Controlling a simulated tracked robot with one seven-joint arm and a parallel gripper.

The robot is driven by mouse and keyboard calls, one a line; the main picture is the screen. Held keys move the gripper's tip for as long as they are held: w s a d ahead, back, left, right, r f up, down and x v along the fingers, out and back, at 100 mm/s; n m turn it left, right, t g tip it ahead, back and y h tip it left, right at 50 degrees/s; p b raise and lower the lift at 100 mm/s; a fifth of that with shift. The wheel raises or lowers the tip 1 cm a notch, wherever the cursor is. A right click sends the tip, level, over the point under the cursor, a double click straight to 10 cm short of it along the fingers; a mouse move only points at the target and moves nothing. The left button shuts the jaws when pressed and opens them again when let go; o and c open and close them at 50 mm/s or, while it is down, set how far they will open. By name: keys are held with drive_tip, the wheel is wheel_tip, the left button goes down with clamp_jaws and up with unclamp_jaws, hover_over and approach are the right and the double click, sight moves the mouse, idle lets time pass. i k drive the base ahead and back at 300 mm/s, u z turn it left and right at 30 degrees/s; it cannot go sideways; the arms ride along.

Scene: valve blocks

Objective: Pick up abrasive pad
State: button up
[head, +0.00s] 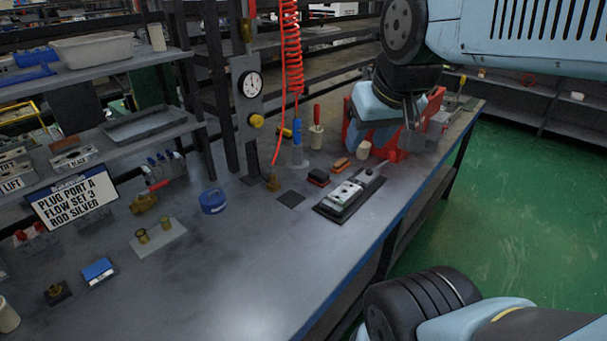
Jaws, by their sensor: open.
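My gripper (408,138) is at the far right end of the workbench, low over the bench beside a red vise-like fixture (352,124). My own wrist partly hides it, and I see nothing held in its open jaws. Several small pieces lie to its left: a dark block with a red edge (318,177), an orange-brown block (340,164) and a flat dark square (290,199). Which of these is the abrasive pad I cannot tell for sure.
A valve block on a black plate (325,210) lies near the bench's front edge. A blue-handled tool (297,145) and a red-handled tool in a cup (316,135) stand behind. A red coiled hose (290,50) hangs down. The front middle bench (250,270) is clear.

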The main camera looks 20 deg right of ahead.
sight(317, 177)
drive_tip(key=z, duration=1.2)
drive_tip(key=i, duration=0.1)
drive_tip(key=u, duration=2.9)
drive_tip(key=k, duration=0.95)
drive_tip(key=z, duration=1.3)
drive_tip(key=i, duration=1)
